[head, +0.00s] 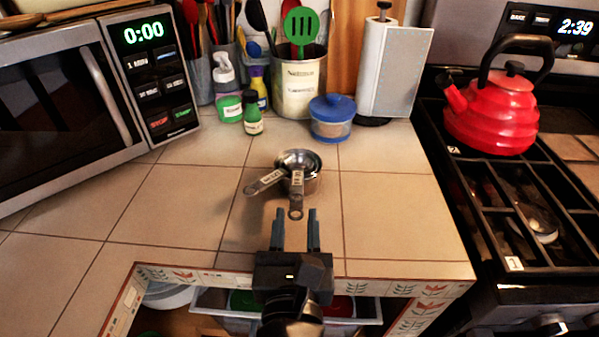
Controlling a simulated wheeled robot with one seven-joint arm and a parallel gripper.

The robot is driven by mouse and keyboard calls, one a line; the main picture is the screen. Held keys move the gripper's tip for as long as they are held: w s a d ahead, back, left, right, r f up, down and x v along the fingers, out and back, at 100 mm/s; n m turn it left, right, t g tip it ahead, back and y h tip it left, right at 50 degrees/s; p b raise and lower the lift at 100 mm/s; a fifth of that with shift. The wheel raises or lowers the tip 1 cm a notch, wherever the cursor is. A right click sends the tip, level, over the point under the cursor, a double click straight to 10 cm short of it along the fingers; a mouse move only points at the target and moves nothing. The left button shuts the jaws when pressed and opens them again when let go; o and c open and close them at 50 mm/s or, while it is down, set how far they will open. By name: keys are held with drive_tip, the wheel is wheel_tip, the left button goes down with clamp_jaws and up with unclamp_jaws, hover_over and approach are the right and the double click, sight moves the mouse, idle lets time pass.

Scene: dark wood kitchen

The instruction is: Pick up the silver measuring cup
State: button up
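The silver measuring cup (300,163) sits on the tiled counter in the head view, with a shiny round bowl. Two labelled handles show: one points left (264,182) and one points toward me (296,197), so it looks like a nested set of more than one cup. My gripper (296,214) is just in front of the cup, with its two fingers apart and nothing between them. The fingertips are close to the end of the nearer handle. I cannot tell the height of the fingers above the counter.
A microwave (60,105) stands at the left. A red kettle (492,115) is on the stove at right. Tiles around the cup are clear.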

sight(297, 196)
drive_tip(key=w, duration=0.6)
drive_tip(key=shift+w+f+p, duration=0.3)
drive_tip(key=shift+f, duration=0.05)
clamp_jaws()
